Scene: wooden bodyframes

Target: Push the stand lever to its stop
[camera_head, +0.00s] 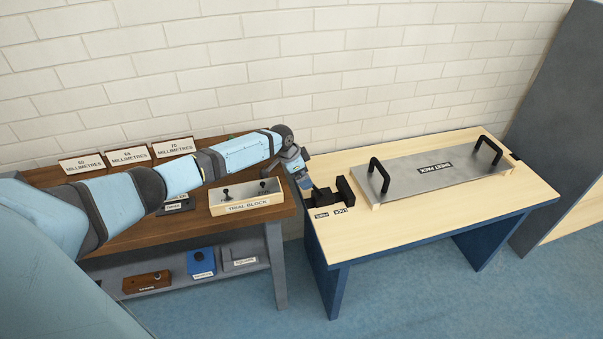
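A black fitting (345,191) stands at the left end of the pale table (450,206). I take it to be the stand lever's place, but the lever cannot be made out clearly. Two small labels (331,213) lie in front of it, too small to read surely. My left arm reaches across from the left, and my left gripper (321,195) is low over the table's left end, just left of the fitting. Dark parts merge there, so contact and finger opening cannot be told. My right gripper is not in view.
A metal plate (430,178) with two black handles lies on the pale table. A trial block (246,198) with two black knobs stands on the brown bench (215,222), under my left arm. A gap separates bench and table. The pale table's front right is clear.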

